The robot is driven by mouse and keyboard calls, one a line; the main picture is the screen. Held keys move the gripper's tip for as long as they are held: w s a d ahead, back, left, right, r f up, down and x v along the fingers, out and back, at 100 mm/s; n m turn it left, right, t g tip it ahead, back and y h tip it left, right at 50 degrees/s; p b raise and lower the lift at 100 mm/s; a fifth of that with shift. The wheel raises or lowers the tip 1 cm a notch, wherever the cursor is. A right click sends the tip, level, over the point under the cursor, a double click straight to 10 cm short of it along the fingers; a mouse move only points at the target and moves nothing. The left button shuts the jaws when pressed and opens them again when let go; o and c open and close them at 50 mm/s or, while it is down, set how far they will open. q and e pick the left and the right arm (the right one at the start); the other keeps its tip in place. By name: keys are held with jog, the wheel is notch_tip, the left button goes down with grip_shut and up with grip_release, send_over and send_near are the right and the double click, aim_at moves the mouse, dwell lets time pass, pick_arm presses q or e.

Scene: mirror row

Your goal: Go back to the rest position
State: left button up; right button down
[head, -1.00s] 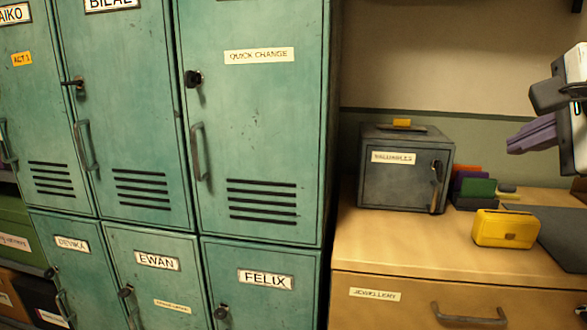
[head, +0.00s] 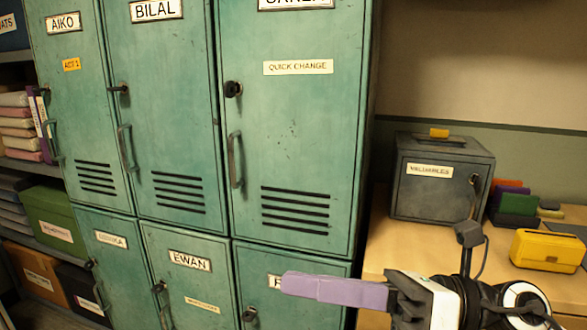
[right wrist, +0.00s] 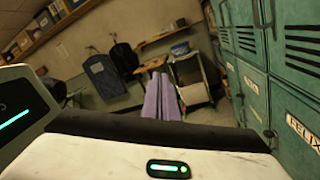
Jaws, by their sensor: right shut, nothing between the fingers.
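My right gripper (head: 300,284) is at the lower middle of the head view, its purple fingers pointing left in front of the lower locker labelled FELIX. The fingers are shut together with nothing between them, and they also show in the right wrist view (right wrist: 162,98). The arm comes in from the lower right, in front of the wooden drawer unit, and hides part of its front and part of the FELIX label. My left gripper is not in view.
Green lockers (head: 295,130) fill the middle. A grey valuables box (head: 441,195) and a yellow case (head: 547,250) stand on the wooden unit (head: 390,235) at right. Shelves with a green box (head: 55,222) are at left. The right wrist view shows open floor and a small trolley (right wrist: 188,75).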

jog(key=w+d+f+m+t+h, duration=0.2)
jog(key=d+f+m+t+h, duration=0.3)
jog(key=m, duration=0.6)
jog(key=w+d+f+m+t+h+p, duration=0.1)
jog(key=w+d+f+m+t+h, duration=0.15)
jog(key=f+m+t, duration=0.55)
jog(key=w+d+f+m+t+h, duration=0.25)
jog(key=f+m, duration=0.25)
jog(key=m, duration=0.8)
jog(key=s+d+f+m+g+h, duration=0.2)
jog(key=s+f+m, duration=0.4)
jog(key=s+f, duration=0.3)
jog(key=s+d+f+m+g+h+p, duration=0.1)
jog(key=s+f+m+g+h, duration=0.3)
jog(key=s+f, duration=0.6)
notch_tip(320, 180, down, 7)
jog(key=m+g, duration=0.2)
jog(key=g, duration=0.1)
jog(key=shift+d+f, duration=0.2)
jog(key=shift+d, duration=0.2)
jog(key=shift+g, duration=0.25)
